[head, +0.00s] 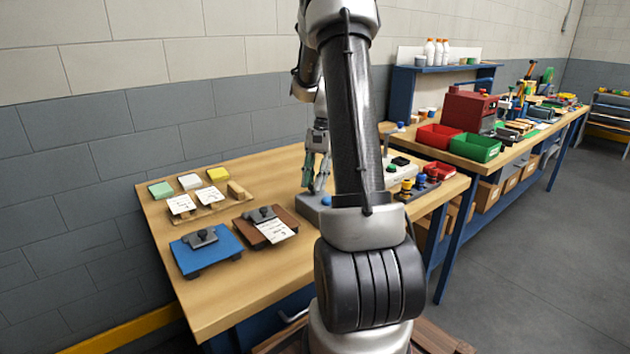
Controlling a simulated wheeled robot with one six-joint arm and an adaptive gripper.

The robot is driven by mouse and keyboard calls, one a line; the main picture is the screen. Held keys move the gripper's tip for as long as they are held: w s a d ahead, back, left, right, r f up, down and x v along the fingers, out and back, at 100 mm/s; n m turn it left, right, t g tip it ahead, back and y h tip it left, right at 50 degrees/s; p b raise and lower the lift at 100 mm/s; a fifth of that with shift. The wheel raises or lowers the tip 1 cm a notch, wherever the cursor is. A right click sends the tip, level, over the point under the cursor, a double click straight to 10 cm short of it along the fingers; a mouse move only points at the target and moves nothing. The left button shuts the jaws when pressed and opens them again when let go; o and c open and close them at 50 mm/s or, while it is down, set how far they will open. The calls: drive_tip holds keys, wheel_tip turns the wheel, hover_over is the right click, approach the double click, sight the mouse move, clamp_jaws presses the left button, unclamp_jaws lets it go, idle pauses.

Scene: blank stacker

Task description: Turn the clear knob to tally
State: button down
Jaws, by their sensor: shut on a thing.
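My gripper (314,180) points down over the workbench, just behind and above a grey box (313,208) with a blue button (326,200). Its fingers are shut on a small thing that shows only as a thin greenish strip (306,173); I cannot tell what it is. I cannot make out a clear knob or any tally marking. My arm hides part of the bench right of the gripper, where a light-coloured housing (402,172) with a dark top piece shows partly.
Green, white and yellow pads lie behind. Right are coloured knobs (420,182), a red bin (437,137) and a green bin (474,147).

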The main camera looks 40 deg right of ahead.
drive_tip(key=shift+w+a+n+g+h, duration=0.1)
drive_tip(key=shift+n+g+h, duration=0.2)
drive_tip(key=shift+n, duration=0.8)
drive_tip(key=shift+w+n+g+h, duration=0.15)
drive_tip(key=shift+n+g, duration=0.25)
drive_tip(key=shift+n, duration=0.7)
drive_tip(key=c, duration=1.2)
unclamp_jaws()
drive_tip(key=shift+r, duration=0.1)
drive_tip(key=v, duration=1.2)
drive_tip(key=shift+a, duration=0.1)
